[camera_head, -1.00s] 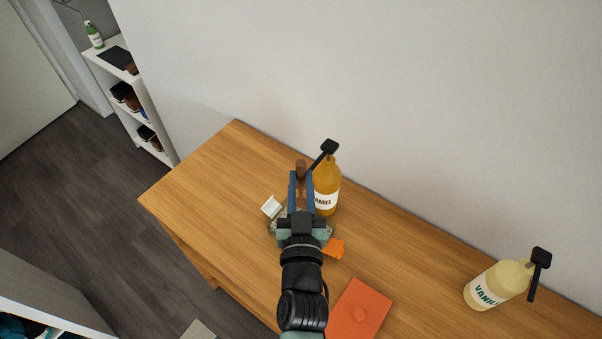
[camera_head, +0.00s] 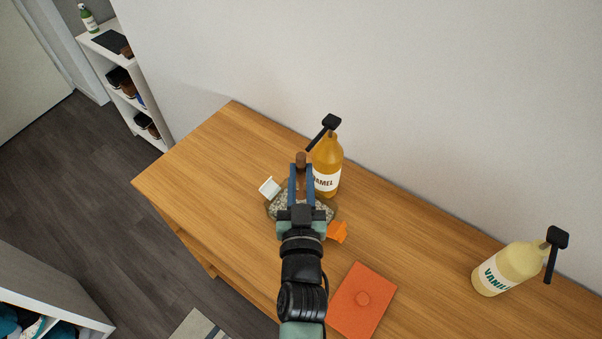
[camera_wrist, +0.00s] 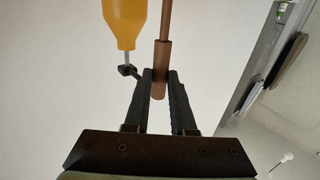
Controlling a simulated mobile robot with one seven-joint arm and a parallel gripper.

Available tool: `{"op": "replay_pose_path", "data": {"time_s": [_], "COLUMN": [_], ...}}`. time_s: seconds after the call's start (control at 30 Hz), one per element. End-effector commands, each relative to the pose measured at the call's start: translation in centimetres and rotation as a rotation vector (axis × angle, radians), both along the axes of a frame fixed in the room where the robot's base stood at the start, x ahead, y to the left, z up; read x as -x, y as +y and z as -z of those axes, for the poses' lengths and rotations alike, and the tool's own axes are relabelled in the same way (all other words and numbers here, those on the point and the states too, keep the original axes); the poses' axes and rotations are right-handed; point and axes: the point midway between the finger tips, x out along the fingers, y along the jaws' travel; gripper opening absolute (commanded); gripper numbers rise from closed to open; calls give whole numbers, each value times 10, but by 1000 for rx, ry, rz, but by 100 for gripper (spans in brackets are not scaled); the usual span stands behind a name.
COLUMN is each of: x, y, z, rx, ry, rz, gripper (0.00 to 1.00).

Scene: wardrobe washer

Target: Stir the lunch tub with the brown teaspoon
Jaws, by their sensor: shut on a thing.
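My gripper (camera_head: 301,170) is shut on the brown teaspoon (camera_head: 301,158), near the back edge of the table. In the wrist view the teaspoon's brown handle (camera_wrist: 162,60) stands between the two fingertips (camera_wrist: 160,78). The lunch tub (camera_head: 272,210) appears to be the low, dark-rimmed container with grainy grey-white contents under my gripper. A white tab and an orange tab show at its sides. My gripper and arm hide its middle. The spoon's bowl is hidden, so I cannot tell whether it touches the contents.
A caramel bottle (camera_head: 326,160) with a black pump stands close behind and right of my gripper; it also shows in the wrist view (camera_wrist: 125,20). A red-orange lid-like slab (camera_head: 375,290) lies right of my arm. A vanilla bottle (camera_head: 503,271) stands far right. The table's left end is clear.

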Motion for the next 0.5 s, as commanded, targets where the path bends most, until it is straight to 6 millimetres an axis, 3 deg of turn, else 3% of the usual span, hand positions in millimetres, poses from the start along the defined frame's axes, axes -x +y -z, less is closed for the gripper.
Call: {"op": "replay_pose_path", "data": {"time_s": [0.03, 0.5], "x": [0, 0], "y": [0, 0], "z": [11, 55], "rx": [0, -1], "ry": [-1, -1], "rz": [0, -1], "gripper": [0, 0]}}
